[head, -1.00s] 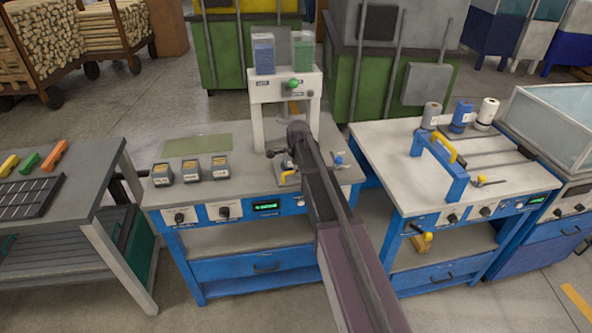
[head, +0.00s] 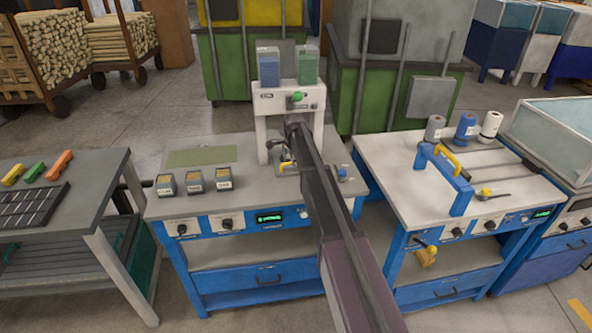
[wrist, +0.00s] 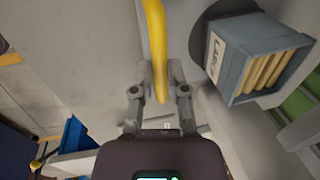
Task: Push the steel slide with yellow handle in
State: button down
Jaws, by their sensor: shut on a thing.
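The yellow handle (head: 287,166) of the steel slide is at the foot of the white press (head: 291,97) on the middle bench. In the wrist view the yellow handle (wrist: 157,45) runs down between the two fingers of my gripper (wrist: 159,90). My gripper is shut on the handle. In the head view my arm and gripper (head: 283,148) reach over the bench and hide much of the slide and the press opening. I cannot make out how far the slide sits inside the press.
Three small labelled boxes (head: 195,181) stand left of the press. A blue-knobbed part (head: 342,174) lies to its right. In the wrist view a labelled box (wrist: 262,55) holding tan pieces is close right of my gripper. The right bench carries a blue frame (head: 447,180).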

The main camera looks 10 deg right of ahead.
jog(key=shift+w, duration=1.35)
jog(key=c, duration=0.7)
grip_release()
jog(key=shift+w, duration=0.1)
jog(key=shift+o, duration=0.2)
